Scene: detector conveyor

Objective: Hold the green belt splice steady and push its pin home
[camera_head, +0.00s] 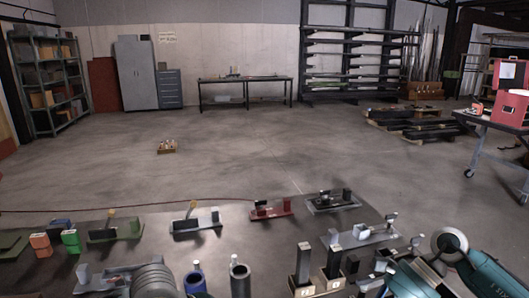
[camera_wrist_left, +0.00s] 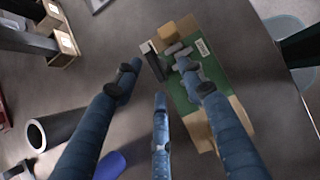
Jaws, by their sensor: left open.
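In the left wrist view a green splice plate (camera_wrist_left: 212,74) lies with tan blocks (camera_wrist_left: 180,29) at its ends. A white label (camera_wrist_left: 203,47) is on it. Small grey cylindrical parts and a dark upright piece (camera_wrist_left: 152,61) stand near its left edge; which part is the pin I cannot tell. My left gripper (camera_wrist_left: 158,72) is open above it, its blue fingers spread and its right finger covering part of the plate. No finger is clearly seen to touch it. My right gripper shows in neither view.
A dark tube (camera_head: 240,278) and posts on wooden blocks (camera_head: 303,268) stand near. My teal arm (camera_head: 487,277) covers the lower right corner.

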